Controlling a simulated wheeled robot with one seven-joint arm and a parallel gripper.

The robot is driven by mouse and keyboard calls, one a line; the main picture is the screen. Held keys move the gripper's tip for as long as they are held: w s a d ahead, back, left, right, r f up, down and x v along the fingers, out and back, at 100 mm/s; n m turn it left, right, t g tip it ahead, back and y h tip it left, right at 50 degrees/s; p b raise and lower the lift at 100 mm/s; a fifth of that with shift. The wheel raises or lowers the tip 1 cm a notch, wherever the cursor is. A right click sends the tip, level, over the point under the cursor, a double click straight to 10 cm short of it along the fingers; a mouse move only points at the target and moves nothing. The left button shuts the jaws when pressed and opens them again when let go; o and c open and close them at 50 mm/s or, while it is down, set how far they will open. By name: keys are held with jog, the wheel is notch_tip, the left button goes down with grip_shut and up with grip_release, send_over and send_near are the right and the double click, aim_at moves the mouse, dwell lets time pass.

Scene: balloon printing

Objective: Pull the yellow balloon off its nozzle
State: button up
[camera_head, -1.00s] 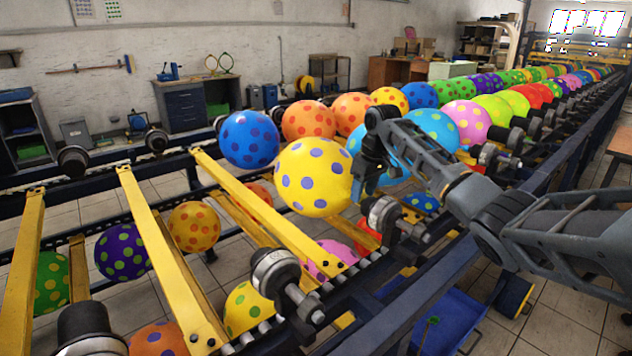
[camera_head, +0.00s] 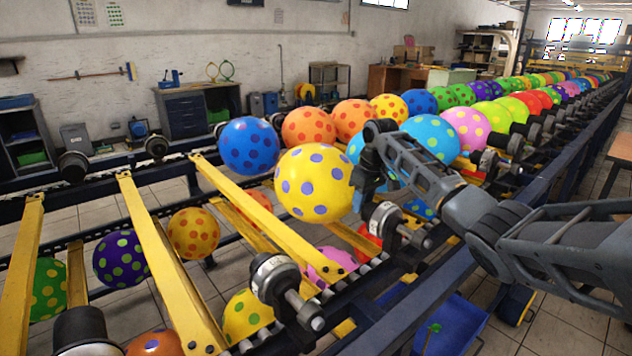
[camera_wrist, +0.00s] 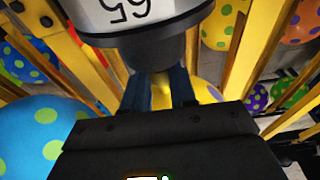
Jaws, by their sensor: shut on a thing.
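The yellow balloon with purple dots (camera_head: 313,184) hangs at the middle of the rack in the head view, and part of its yellow skin (camera_wrist: 206,91) shows beyond the fingers in the wrist view. My gripper (camera_head: 366,200) is right beside the balloon's right side. In the wrist view my gripper (camera_wrist: 160,92) has its two dark fingers around a yellow part just under the nozzle. It is shut on the balloon there. The nozzle, a grey-and-white drum (camera_wrist: 140,18) with an upside-down number, stands close above the fingers. The exact joint of balloon and nozzle is hidden.
A light-blue balloon (camera_head: 430,138) is close behind my arm. Yellow bars (camera_head: 262,215) run on both sides below. Several more balloons hang lower and farther back.

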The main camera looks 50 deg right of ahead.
jog(key=shift+c, duration=0.8)
jog(key=shift+w, duration=0.2)
jog(key=shift+w+d, duration=0.15)
jog(key=shift+w, duration=0.3)
notch_tip(320, 180, up, 9)
jog(key=p, duration=0.7)
notch_tip(320, 180, up, 8)
dwell(0.3)
